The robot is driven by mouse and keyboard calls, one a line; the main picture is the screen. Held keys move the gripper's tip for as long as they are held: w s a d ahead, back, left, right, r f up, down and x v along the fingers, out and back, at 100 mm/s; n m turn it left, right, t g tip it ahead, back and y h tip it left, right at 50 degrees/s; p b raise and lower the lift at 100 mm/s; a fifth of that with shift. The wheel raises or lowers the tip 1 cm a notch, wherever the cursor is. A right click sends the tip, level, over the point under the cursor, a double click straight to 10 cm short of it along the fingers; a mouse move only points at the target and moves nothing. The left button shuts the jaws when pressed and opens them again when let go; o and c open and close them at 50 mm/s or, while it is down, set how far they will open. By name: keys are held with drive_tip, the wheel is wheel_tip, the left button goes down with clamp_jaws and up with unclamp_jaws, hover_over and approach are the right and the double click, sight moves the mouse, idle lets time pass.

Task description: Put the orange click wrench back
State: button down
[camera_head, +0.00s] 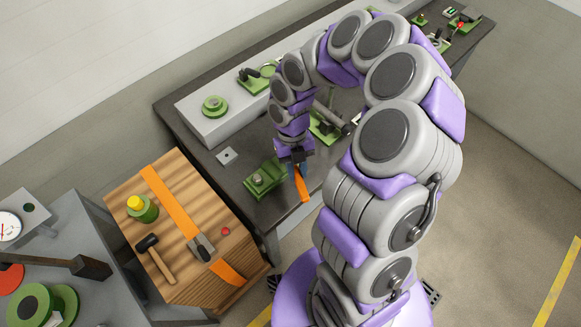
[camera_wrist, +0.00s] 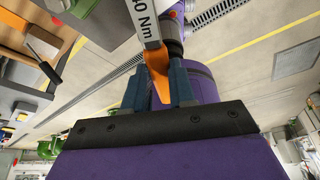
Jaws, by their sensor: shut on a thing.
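My gripper (camera_head: 294,156) is at the end of my arm, over the dark bench in the head view. It is shut on the orange click wrench (camera_head: 301,186), whose orange part hangs below the jaws near the bench's front edge. In the wrist view, my gripper's blue fingers (camera_wrist: 159,82) stand on either side of the wrench's orange part (camera_wrist: 157,66). A pale section marked "40 Nm" (camera_wrist: 143,22) runs up out of the picture. The wrench's far end is out of the wrist view, and the head view hides much of it.
A green block (camera_head: 264,178) sits on the dark bench (camera_head: 238,196) just left of the wrench. A pale raised shelf (camera_head: 197,101) runs along the back. A strapped wooden crate (camera_head: 119,207) with a hammer (camera_head: 153,255) stands front left. Green fixtures stand behind my gripper.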

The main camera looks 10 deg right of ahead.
drive_tip(key=w+a+f+m+b, duration=0.1)
drive_tip(key=w+m, duration=0.1)
drive_tip(key=w+a+f+m+y+b, duration=0.1)
drive_tip(key=w+a+m, duration=0.1)
drive_tip(key=w+a+f+m+y+b, duration=0.1)
drive_tip(key=w+a+m+b, duration=0.1)
drive_tip(key=shift+w+a+f, duration=0.1)
drive_tip(key=shift+w, duration=0.25)
drive_tip(key=w+a+m+t+y+b, duration=0.2)
drive_tip(key=w+a+m+b, duration=0.1)
drive_tip(key=w+a+m, duration=0.5)
drive_tip(key=shift+n, duration=0.6)
drive_tip(key=shift+w+a+f, duration=0.1)
drive_tip(key=shift+f, duration=1.8)
drive_tip(key=shift+w+a+f, duration=0.1)
drive_tip(key=shift+f, duration=1.75)
drive_tip(key=shift+f+b, duration=0.3)
drive_tip(key=shift+f, duration=0.25)
drive_tip(key=c, duration=0.8)
unclamp_jaws()
drive_tip(key=shift+c, duration=0.2)
drive_tip(key=shift+r, duration=0.15)
